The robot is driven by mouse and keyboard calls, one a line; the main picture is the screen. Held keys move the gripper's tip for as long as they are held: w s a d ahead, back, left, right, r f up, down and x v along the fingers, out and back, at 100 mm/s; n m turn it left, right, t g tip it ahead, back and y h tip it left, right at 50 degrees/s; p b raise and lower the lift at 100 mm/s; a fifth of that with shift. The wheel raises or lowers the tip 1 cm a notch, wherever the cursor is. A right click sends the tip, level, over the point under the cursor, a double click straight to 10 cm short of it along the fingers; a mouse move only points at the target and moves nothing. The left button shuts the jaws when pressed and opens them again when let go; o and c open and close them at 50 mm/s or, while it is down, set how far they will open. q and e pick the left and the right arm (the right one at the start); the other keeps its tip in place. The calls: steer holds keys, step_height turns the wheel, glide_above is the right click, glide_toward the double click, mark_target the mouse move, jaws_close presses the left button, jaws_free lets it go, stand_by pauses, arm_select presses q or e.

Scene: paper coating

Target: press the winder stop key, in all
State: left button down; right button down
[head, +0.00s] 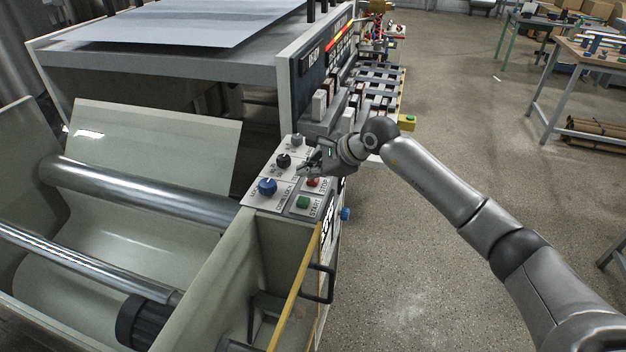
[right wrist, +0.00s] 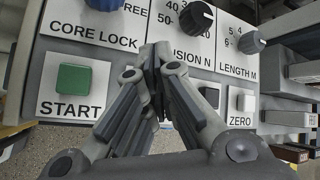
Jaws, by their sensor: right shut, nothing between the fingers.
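The red stop key (head: 313,181) is on the sloped control panel (head: 250,199) of the machine, just above the green START key (head: 303,202). My right gripper (head: 310,166) is over the panel, close to the red key; contact cannot be told. In the right wrist view the shut, empty fingers (right wrist: 158,55) point at the panel between the START key (right wrist: 73,78) and the ZERO key (right wrist: 243,102). The red key does not show there, where the fingers cover that part of the panel. My left gripper is not in view.
A blue core lock knob (head: 267,186), a black tension knob (head: 283,160) and a grey length knob (head: 296,140) stand on the panel close to the gripper. Metal rollers (head: 140,191) lie left. Open floor (head: 400,270) is to the right.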

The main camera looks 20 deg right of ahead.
mark_target(310, 182)
steer(key=shift+f+b, duration=0.3)
steer(key=shift+r, duration=0.15)
stand_by(0.5)
steer(key=shift+r+p, duration=0.3)
steer(key=shift+r, duration=0.4)
steer(key=shift+r, duration=0.1)
steer(key=shift+r+p, duration=1.15)
steer(key=shift+r, duration=1.3)
steer(key=shift+a, duration=0.1)
